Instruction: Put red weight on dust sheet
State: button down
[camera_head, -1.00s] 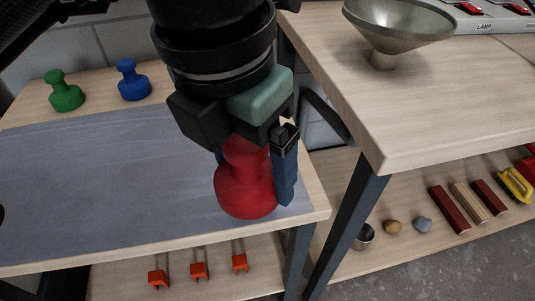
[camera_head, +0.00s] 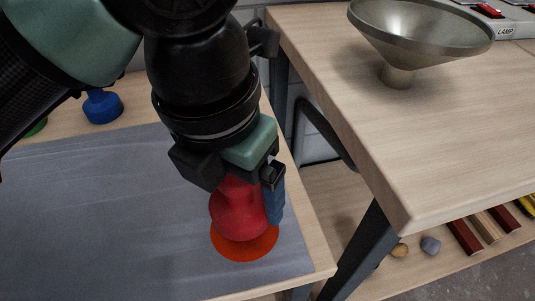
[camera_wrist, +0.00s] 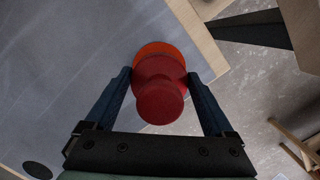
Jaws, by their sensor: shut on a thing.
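The red weight (camera_head: 238,208) has a knob top and a wide round base. My gripper (camera_head: 238,185) is shut on it near the top, and the fingers hide part of it. In the wrist view the red weight (camera_wrist: 160,95) sits between the two fingers. It is over the right part of the grey dust sheet (camera_head: 110,220), near the sheet's right edge. A flat orange disc (camera_head: 245,250) shows just under and in front of the weight's base. I cannot tell whether the weight touches it or the sheet.
A blue weight (camera_head: 103,106) and a partly hidden green weight (camera_head: 37,127) stand behind the sheet. A funnel (camera_head: 420,40) stands on the bench to the right. Stones and painted battens (camera_head: 463,237) lie on the lower shelf.

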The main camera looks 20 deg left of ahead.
aim_at(244, 210)
jog(key=shift+f+b, duration=0.5)
jog(key=shift+f, duration=1.15)
jog(key=shift+f, duration=0.2)
grip_release()
jog(key=r+p, duration=0.1)
jog(key=r, duration=0.3)
jog(key=s+r+p, duration=0.1)
jog(key=r+p, duration=0.1)
jog(key=r, duration=0.2)
jog(key=r+p, duration=0.1)
jog(key=r, duration=0.3)
jog(key=shift+s+a+r, duration=0.15)
jog(key=shift+s, duration=0.2)
jog(key=shift+s, duration=0.1)
